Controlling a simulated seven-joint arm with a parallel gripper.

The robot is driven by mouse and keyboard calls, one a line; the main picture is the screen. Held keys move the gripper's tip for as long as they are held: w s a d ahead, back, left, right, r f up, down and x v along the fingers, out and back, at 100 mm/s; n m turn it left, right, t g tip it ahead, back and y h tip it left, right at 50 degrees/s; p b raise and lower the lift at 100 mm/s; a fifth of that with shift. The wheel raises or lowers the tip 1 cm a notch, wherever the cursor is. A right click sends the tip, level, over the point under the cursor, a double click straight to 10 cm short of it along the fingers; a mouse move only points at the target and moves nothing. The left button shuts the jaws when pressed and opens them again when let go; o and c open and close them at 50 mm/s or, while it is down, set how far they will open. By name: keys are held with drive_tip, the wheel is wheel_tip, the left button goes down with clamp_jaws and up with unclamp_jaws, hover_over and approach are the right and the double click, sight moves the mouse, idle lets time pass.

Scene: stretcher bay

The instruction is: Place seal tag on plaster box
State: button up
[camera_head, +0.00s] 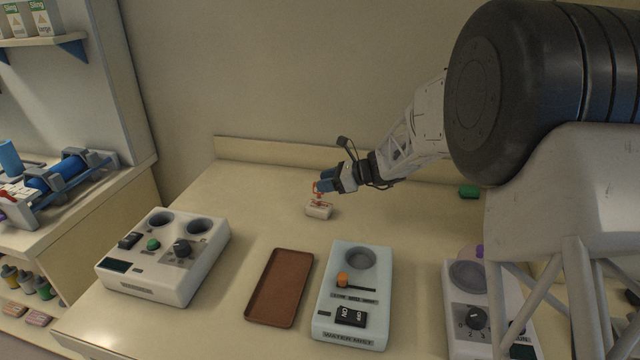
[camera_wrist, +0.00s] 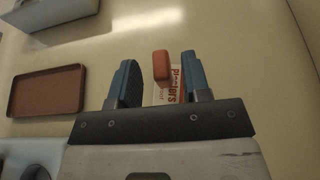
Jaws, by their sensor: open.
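The plaster box (camera_head: 319,211) is small and white and lies on the worktop near its back. It also shows in the wrist view (camera_wrist: 174,88), with red "plasters" lettering, partly hidden by the seal tag and a finger. The orange-red seal tag (camera_wrist: 161,66) is over the box between my two blue fingers, with a gap on each side. It shows as a thin red shape above the box in the head view (camera_head: 317,188). My gripper (camera_head: 325,184) is open around the tag; its fingers also show in the wrist view (camera_wrist: 158,80). I cannot tell how the tag touches the box.
An empty brown tray (camera_head: 279,288) lies in front. Another dial unit (camera_head: 488,310) is at the right. A green block (camera_head: 469,191) lies at the back right.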

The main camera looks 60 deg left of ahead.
drive_tip(key=v, duration=0.9)
drive_tip(key=shift+w+d+r, duration=0.15)
drive_tip(key=shift+w+d, duration=0.05)
idle(0.7)
drive_tip(key=w+d+r+n+t+h, duration=0.15)
drive_tip(key=d+r, duration=0.25)
drive_tip(key=d, duration=1.2)
drive_tip(key=w+d+r+n+t+h, duration=0.1)
drive_tip(key=w+d+r+t, duration=0.2)
drive_tip(key=d, duration=1.3)
drive_tip(key=w+d+r+n+t+h, duration=0.1)
drive_tip(key=d+r+n+t, duration=0.3)
drive_tip(key=d, duration=1.1)
drive_tip(key=s+d+f+t+h, duration=0.1)
drive_tip(key=s+d+h, duration=0.1)
drive_tip(key=s+d, duration=0.5)
drive_tip(key=s+d+f+n+t+h, duration=0.1)
drive_tip(key=s+d, duration=0.6)
drive_tip(key=d, duration=1)
drive_tip(key=s+d+f+n+t+h, duration=0.1)
drive_tip(key=s+d+h, duration=0.2)
drive_tip(key=s+d, duration=0.5)
drive_tip(key=d, duration=0.4)
drive_tip(key=shift+d+t, duration=0.3)
drive_tip(key=shift+t, duration=0.05)
